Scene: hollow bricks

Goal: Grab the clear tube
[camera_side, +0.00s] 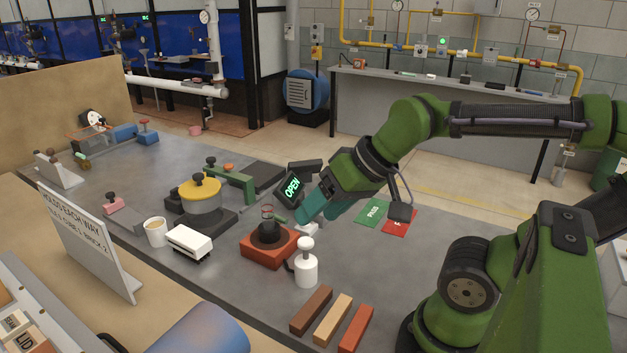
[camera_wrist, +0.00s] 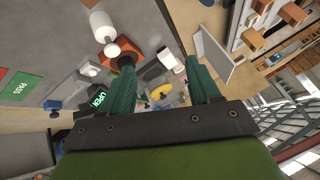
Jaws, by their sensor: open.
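The clear tube (camera_side: 267,212) appears as a small see-through cylinder standing upright in a dark round holder (camera_side: 267,236) on an orange-red block (camera_side: 262,252) in the side view. I cannot make the tube out in the wrist view; the orange-red block (camera_wrist: 106,54) shows there, partly behind my left-hand finger. My gripper (camera_side: 302,212) is just right of the tube in the side view, its teal fingers tilted down toward it. In the wrist view my gripper (camera_wrist: 158,62) has its two fingers wide apart, with nothing held between them.
A white bottle-like piece (camera_side: 306,266) stands close in front of the block. A yellow-topped pot (camera_side: 200,194), a white box (camera_side: 189,240) and a cup (camera_side: 156,231) are to the left. Several bricks (camera_side: 332,319) lie at the front.

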